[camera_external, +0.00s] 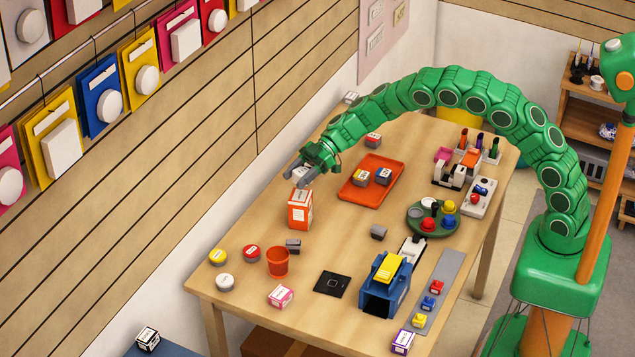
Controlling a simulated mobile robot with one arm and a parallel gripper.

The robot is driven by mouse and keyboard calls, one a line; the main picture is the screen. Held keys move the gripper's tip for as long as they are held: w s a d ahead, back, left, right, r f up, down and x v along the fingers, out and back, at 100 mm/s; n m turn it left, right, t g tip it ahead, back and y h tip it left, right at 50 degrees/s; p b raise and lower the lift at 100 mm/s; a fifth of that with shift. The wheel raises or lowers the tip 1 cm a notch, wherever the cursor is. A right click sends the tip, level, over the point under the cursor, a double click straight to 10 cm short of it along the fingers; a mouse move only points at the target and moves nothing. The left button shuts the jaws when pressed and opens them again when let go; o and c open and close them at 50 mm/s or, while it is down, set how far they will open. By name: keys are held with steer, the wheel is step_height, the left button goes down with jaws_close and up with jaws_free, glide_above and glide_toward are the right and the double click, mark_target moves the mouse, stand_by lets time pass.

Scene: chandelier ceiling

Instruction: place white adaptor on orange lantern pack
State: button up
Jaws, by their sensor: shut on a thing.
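The orange lantern pack (299,212) is an orange and white box standing upright on the table, left of the orange tray. My gripper (298,176) is just above its top, reaching in from the right with grey fingers. The gripper is shut on a small white thing (300,171), which looks like the white adaptor and is mostly hidden by the fingers. I cannot tell whether it touches the top of the pack.
An orange tray (349,191) with small boxes lies right of the pack. An orange cup (278,262), round tins and a grey block (293,246) stand in front. A green round tray (414,222) and a blue box (377,286) are to the right. Bare table surrounds the pack.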

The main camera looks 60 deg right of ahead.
steer(key=shift+w+a+f, duration=0.1)
steer(key=shift+w+f, duration=0.3)
steer(key=shift+f, duration=1.55)
steer(key=shift+f, duration=0.1)
steer(key=o, duration=1.1)
steer(key=shift+o, duration=0.2)
steer(key=v, duration=1.2)
steer(key=shift+r, duration=0.2)
